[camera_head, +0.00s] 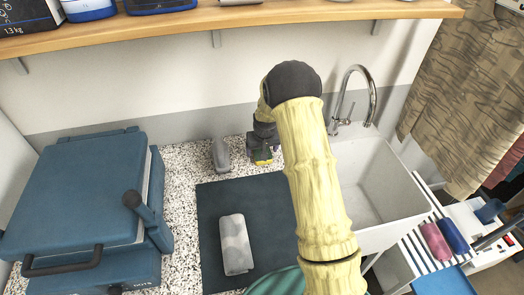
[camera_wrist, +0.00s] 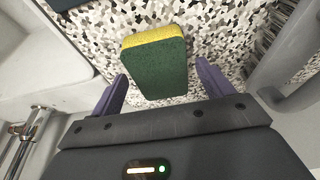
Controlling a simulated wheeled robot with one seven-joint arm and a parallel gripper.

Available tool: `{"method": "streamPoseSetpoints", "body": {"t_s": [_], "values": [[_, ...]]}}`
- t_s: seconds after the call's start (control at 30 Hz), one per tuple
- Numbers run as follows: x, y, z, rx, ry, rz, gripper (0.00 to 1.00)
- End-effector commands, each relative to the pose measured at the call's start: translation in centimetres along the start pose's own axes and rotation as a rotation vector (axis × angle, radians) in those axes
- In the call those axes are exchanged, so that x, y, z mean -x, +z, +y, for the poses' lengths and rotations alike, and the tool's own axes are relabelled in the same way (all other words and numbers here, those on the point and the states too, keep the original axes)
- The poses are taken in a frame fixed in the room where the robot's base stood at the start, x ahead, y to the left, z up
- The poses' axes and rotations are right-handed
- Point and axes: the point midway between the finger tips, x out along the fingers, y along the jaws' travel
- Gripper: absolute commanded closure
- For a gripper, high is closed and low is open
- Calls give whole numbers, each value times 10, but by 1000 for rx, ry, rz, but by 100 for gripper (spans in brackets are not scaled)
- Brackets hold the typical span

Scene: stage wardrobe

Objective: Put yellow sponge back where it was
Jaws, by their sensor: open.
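The yellow sponge (camera_wrist: 158,66), yellow on one side with a dark green scouring side, rests on the speckled counter (camera_wrist: 222,28) in the wrist view. My gripper (camera_wrist: 162,74) is open, with one purple finger on either side of the sponge; small gaps show beside it, so the fingers do not seem to grip it. In the head view, a small patch of the yellow sponge (camera_head: 262,162) shows below my gripper, beside the sink's left edge. My arm and gripper hide much of that spot.
A grey brush-like item (camera_head: 220,155) stands left of the sponge. A dark mat (camera_head: 212,215) with a folded grey cloth (camera_head: 236,244) lies in front. The sink (camera_head: 376,190) and faucet (camera_head: 352,95) are to the right, a blue press-like machine (camera_head: 75,200) to the left, a shelf (camera_head: 240,16) above.

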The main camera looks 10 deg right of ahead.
Motion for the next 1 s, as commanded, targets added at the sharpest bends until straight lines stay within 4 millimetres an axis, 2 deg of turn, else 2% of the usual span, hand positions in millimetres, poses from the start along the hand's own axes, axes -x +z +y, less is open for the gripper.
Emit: {"method": "streamPoseSetpoints", "body": {"t_s": [0.6, 0.73, 1.0], "values": [[100, 0, 0, 0, 0, 2, 20], [109, 0, 0, 0, 0, 0, 20], [110, 0, 0, 0, 0, -1, 20]]}}
